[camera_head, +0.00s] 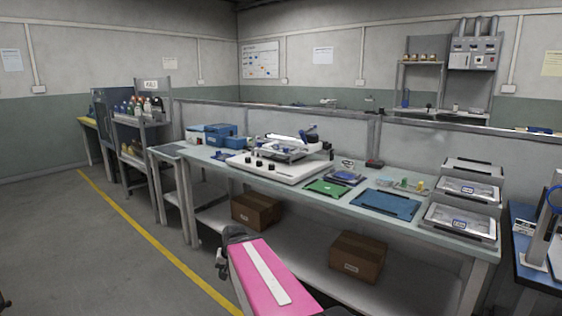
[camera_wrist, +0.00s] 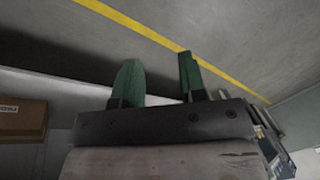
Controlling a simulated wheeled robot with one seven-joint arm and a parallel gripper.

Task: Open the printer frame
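The printer (camera_head: 278,162) stands on the long workbench (camera_head: 410,232), a white base with dark knobs on its front. Its frame (camera_head: 290,146) lies low over the base and looks close to level; I cannot tell if it is fully down. My arm reaches up from the bottom of the head view, in front of the bench and below its top. In the wrist view my gripper (camera_wrist: 158,80) has two green fingers spread apart with nothing between them. The printer does not show in the wrist view.
A green board (camera_head: 327,188), a blue mat (camera_head: 388,203) and stacked silver frames (camera_head: 461,221) lie on the bench right of the printer. Blue bins (camera_head: 219,135) stand left of it. Cardboard boxes (camera_head: 357,257) sit on the lower shelf. The floor at left is clear.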

